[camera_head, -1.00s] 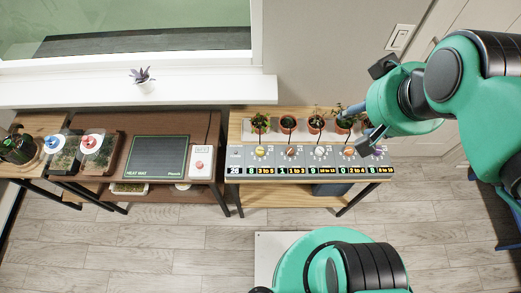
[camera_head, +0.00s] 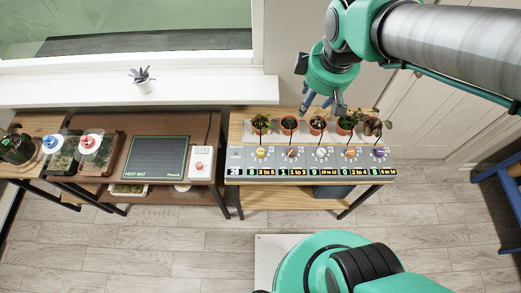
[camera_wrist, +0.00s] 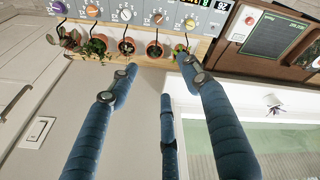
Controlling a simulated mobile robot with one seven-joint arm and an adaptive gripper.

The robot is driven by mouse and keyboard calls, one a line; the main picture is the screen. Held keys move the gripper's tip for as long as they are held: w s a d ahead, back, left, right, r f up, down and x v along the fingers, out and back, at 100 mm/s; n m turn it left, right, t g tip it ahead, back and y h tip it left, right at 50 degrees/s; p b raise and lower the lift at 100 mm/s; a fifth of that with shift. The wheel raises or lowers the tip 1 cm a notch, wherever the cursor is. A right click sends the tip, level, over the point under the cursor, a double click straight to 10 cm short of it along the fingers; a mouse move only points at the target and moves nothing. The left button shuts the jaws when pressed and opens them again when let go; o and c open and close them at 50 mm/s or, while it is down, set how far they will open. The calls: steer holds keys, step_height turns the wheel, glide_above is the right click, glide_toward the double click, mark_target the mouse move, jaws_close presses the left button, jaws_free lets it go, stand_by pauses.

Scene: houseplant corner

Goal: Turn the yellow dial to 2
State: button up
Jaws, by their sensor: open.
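The yellow dial (camera_head: 261,152) is the leftmost of several coloured dials on a grey control panel (camera_head: 236,162). A lit readout below it seems to show 8 beside "3 to 5". In the wrist view the yellow dial (camera_wrist: 190,23) sits at the top, just beyond the right finger's tip. My gripper (camera_head: 321,106) has its blue fingers spread and empty. It hangs above and behind the potted plants, to the right of the yellow dial and apart from it. In the wrist view the fingers of my gripper (camera_wrist: 158,68) point toward the row of plants.
Several potted seedlings, one in a pot (camera_head: 289,125) with dark soil, stand behind the panel on a wooden table (camera_head: 240,119). A heat mat (camera_head: 158,157) and a white control box (camera_head: 201,163) with a red dial lie on the table left. The windowsill (camera_head: 200,92) runs behind.

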steer(key=w+a+f+n+g+b, duration=0.1)
steer(key=w+a+f+n, duration=0.25)
steer(key=f, duration=0.25)
steer(key=w+a+f+n+g, duration=0.1)
steer(key=w+a+f+n, duration=0.1)
steer(key=a+f+n, duration=0.3)
steer(key=n+g, duration=0.1)
steer(key=n, duration=0.3)
glide_above(260, 151)
step_height(260, 151, down, 14)
steer(key=shift+r+h+b, duration=0.25)
steer(key=shift+h+b, duration=0.05)
steer(key=shift+b, duration=0.15)
steer(key=shift+f, duration=0.15)
step_height(260, 151, down, 14)
steer(key=b, duration=0.3)
steer(key=shift+r, duration=0.25)
steer(key=shift+d, duration=0.1)
steer(key=c, duration=1.2)
